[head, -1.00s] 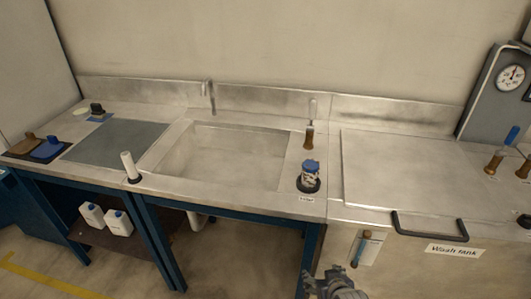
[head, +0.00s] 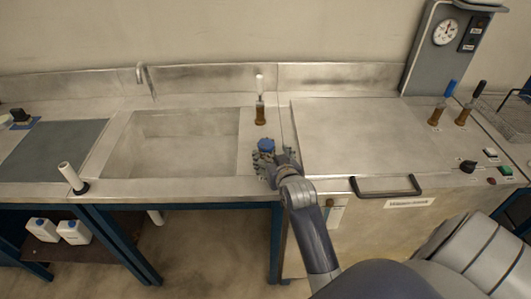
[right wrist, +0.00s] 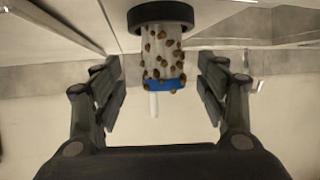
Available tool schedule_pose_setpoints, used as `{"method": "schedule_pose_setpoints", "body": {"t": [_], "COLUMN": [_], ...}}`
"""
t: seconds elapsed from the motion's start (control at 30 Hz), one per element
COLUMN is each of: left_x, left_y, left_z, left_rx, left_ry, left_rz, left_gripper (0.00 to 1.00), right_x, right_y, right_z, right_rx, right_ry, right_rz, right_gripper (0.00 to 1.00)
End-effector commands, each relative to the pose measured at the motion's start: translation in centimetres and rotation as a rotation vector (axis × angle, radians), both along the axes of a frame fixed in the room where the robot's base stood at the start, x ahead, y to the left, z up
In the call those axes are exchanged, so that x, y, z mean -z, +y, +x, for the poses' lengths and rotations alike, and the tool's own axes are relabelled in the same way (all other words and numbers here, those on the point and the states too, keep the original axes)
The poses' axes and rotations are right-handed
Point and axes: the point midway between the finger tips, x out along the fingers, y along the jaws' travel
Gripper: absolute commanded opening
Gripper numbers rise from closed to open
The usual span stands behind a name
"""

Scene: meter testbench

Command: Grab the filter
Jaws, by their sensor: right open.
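The filter (right wrist: 163,55) is a pale cylinder with brown spots and a blue band at one end. In the right wrist view it appears upside down, with its other end in a black ring-shaped holder (right wrist: 160,14). In the head view only its blue top (head: 266,145) shows clearly, right of the sink; my right gripper hides the rest. My right gripper (head: 265,160) is open at the filter, and the right wrist view shows its fingers (right wrist: 161,82) on either side of it with gaps. My left gripper is not in view.
A sink basin (head: 180,145) lies left of the filter. A brown-handled tool (head: 260,114) stands behind it. To the right is a wash tank lid (head: 365,135) with a black handle (head: 386,190). A white cylinder (head: 70,175) stands left of the sink.

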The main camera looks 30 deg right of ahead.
Motion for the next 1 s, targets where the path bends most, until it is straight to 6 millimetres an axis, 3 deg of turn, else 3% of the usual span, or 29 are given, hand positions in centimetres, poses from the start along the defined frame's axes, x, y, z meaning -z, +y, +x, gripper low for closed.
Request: {"method": "schedule_pose_setpoints", "body": {"t": [0.17, 0.5, 0.87, 1.0], "left_x": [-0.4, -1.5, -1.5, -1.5], "left_y": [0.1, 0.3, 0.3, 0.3], "left_z": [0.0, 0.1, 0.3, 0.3], "left_rx": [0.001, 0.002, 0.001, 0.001], "left_ry": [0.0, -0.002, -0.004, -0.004], "left_rz": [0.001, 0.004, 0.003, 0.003], "left_gripper": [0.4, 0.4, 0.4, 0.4], "right_x": [0.2, 1.7, 2.1, 2.1], "right_y": [-0.2, -1.1, -1.2, -1.2], "right_z": [0.8, 4.3, 4.9, 4.9], "right_rx": [0.0, 0.001, 0.0, 0.0], "right_ry": [0.001, 0.001, 0.001, 0.001], "right_rz": [0.0, -0.001, 0.0, 0.0], "right_gripper": [0.67, 0.67, 0.67, 0.38]}}
